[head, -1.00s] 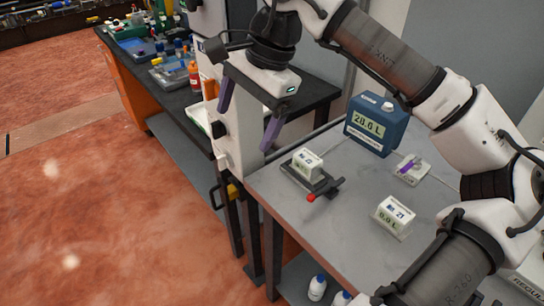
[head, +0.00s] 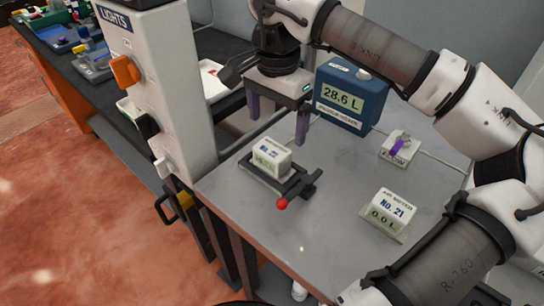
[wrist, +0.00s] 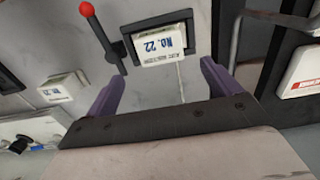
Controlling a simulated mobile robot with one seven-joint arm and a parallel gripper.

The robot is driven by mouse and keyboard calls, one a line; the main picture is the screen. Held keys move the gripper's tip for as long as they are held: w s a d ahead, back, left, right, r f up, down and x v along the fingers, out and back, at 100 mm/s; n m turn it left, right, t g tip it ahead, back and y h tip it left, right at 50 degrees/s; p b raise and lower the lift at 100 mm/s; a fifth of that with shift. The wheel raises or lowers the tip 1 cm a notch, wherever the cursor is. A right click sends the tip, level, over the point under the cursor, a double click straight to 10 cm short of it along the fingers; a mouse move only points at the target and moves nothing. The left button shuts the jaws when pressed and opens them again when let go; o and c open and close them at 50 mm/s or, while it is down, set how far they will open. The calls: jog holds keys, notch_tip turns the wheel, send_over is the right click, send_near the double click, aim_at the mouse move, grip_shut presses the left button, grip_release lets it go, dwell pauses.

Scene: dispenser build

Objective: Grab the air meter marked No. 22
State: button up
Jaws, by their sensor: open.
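The air meter No. 22 (head: 270,157) is a small white box with a blue label, sitting in a dark holder (head: 288,187) with a red-knobbed lever (head: 282,203) on the grey table. It also shows in the wrist view (wrist: 163,44), where its No. 22 label is readable, ahead of and between the finger lines. My gripper (head: 277,125) is open and empty, purple fingers pointing down, above and behind the meter in the head view. A similar air meter, No. 21 (head: 392,212), stands on a plate to the right; it appears at the wrist view's left (wrist: 62,88).
A blue meter box (head: 350,97) reading 28.6 L stands behind. A white lights panel (head: 160,80) rises at the table's left. Table between the meters is clear.

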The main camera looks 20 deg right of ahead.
aim_at(272, 148)
notch_tip(272, 148, down, 3)
jog(key=shift+r, duration=0.2)
jog(key=f, duration=0.1)
jog(key=f+p, duration=0.1)
jog(key=a+f, duration=0.1)
jog(key=f, duration=0.1)
jog(key=shift+s+f+p, duration=0.1)
jog(key=shift+s+p, duration=0.15)
jog(key=shift+p, duration=0.05)
jog(key=shift+f, duration=0.5)
jog(key=c, duration=1.4)
jog(key=shift+w+r, duration=0.1)
jog(key=shift+r, duration=0.05)
